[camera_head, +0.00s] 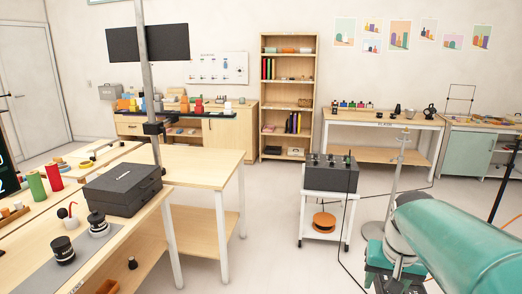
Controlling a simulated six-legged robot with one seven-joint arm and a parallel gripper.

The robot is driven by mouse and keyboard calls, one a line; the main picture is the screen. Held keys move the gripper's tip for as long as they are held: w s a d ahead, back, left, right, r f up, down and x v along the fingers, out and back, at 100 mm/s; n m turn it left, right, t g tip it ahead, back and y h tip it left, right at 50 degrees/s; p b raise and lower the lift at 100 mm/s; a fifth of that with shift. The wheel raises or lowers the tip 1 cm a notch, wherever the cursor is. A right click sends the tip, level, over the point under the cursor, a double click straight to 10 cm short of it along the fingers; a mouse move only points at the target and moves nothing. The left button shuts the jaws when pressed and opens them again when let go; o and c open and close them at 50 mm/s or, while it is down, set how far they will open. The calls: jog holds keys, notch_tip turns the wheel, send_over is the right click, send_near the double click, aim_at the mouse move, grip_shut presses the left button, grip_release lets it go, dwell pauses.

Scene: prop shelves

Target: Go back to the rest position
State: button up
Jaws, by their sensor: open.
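My teal arm (462,232) reaches into the lower right of the head view, with a grey joint at its left end. A smaller teal and dark part of mine shows below that joint, cut by the bottom edge. I cannot make out my gripper's fingers anywhere in this view. No object is seen held.
A wooden workbench (205,165) at left carries a black case (122,188) and dark jars (97,224). A white cart (327,182) with a black box (331,172) stands ahead, near a metal stand (397,175). A bookshelf (289,98) stands behind. Floor between bench and cart is clear.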

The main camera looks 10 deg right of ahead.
jog(key=s+a+n+t, duration=0.1)
jog(key=s+a, duration=0.3)
jog(key=a, duration=0.4)
jog(key=s+a+r+n+t, duration=0.1)
jog(key=s+a+n, duration=0.3)
jog(key=a, duration=0.4)
jog(key=shift+s+t+y, duration=0.4)
jog(key=shift+s+t, duration=0.1)
jog(key=shift+t, duration=0.2)
jog(key=shift+a, duration=0.1)
grip_shut()
